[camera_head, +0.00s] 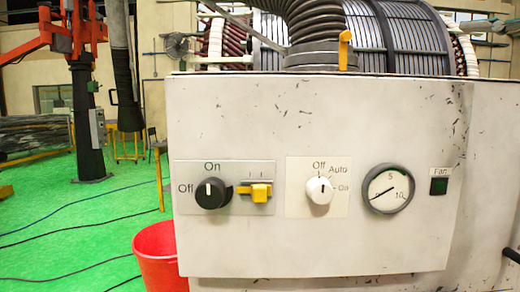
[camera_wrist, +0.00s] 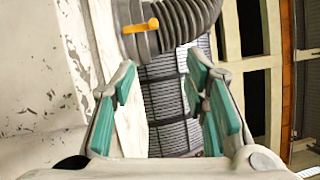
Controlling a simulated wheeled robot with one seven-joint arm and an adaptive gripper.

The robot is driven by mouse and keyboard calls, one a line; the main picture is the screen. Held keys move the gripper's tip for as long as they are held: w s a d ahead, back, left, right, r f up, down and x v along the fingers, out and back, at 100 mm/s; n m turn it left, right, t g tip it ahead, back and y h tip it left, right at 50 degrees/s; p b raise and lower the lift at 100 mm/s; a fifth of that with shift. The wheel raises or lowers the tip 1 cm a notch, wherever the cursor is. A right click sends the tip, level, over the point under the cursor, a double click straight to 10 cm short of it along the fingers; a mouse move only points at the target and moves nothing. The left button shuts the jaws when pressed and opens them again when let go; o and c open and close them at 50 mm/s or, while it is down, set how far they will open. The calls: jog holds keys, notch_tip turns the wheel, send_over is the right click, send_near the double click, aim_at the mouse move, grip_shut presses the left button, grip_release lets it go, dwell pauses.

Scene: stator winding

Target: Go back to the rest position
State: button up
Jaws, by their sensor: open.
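My gripper (camera_wrist: 160,92) shows in the wrist view with its two teal-padded fingers spread apart. It is open and nothing is between the pads. Behind the fingers are the white panel's scuffed side (camera_wrist: 35,70), a ribbed hose (camera_wrist: 185,22) and a yellow-orange lever (camera_wrist: 141,26). In the head view my gripper and arm do not show. There the white control panel (camera_head: 320,110) carries a black knob (camera_head: 211,193), a yellow switch (camera_head: 260,192), a white knob (camera_head: 319,189), a round gauge (camera_head: 388,190) and a dark fan button (camera_head: 439,186).
The yellow-orange lever (camera_head: 345,50) stands upright by the hose (camera_head: 310,30) above the panel. The stator housing (camera_head: 400,40) is behind. A red bucket (camera_head: 160,257) stands at the panel's lower left. Cables cross the green floor (camera_head: 60,225). An orange machine arm (camera_head: 60,35) is far left.

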jog(key=s+a+f+n+g+p, duration=0.3)
jog(key=a+f+g, duration=0.1)
jog(key=a+f, duration=0.4)
jog(key=s+a+f+n+g+p, duration=0.3)
jog(key=a+f+n+g, duration=0.15)
jog(key=f, duration=0.55)
jog(key=s+f+n+g+h+p, duration=0.4)
jog(key=s+f+n+h, duration=0.3)
jog(key=s+f, duration=0.7)
jog(key=shift+s+f+n+g+p, duration=0.25)
jog(key=shift+f+n+g+p, duration=0.15)
jog(key=shift+f+g, duration=0.35)
